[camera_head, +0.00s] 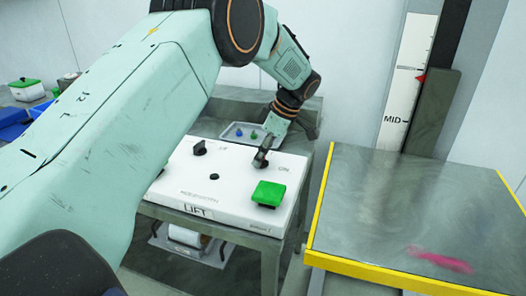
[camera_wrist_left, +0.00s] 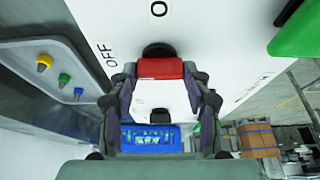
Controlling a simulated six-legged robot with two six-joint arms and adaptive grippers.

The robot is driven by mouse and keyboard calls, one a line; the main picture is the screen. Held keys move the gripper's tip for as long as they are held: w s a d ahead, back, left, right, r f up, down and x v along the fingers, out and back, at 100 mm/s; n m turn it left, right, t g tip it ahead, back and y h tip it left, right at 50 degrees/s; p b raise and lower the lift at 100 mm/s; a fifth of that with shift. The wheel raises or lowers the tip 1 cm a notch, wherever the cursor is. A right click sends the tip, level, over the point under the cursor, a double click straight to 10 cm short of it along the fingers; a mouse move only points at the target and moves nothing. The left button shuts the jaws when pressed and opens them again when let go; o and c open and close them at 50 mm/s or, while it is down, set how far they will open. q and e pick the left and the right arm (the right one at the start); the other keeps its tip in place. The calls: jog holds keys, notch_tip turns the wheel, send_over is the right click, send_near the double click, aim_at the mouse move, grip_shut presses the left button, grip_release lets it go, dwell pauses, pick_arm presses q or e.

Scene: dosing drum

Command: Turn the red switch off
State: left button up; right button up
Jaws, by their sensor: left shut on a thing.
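The red switch (camera_wrist_left: 160,68) shows in the left wrist view as a red block between the two fingers of my left gripper (camera_wrist_left: 162,82). The fingers are shut on it from both sides. A dark round part sits behind it on the white panel. An OFF label is to its left in this view. In the head view my left gripper (camera_head: 262,158) reaches down onto the white control box (camera_head: 215,210), beside the ON label, and hides the red of the switch. My right gripper is not in view.
A green button (camera_head: 268,194) and a black knob (camera_head: 199,148) are close by on the box. A grey tray (camera_head: 230,139) with coloured pegs lies behind it. A yellow-edged platform (camera_head: 420,205) stands right, below a scale marked MID (camera_head: 397,115).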

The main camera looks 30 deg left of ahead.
pick_arm(q)
jog(key=shift+w+r, duration=0.1)
jog(key=shift+r, duration=0.1)
jog(key=o, duration=0.9)
jog(key=shift+o, duration=1.3)
jog(key=shift+f, duration=0.15)
jog(key=v, duration=1.2)
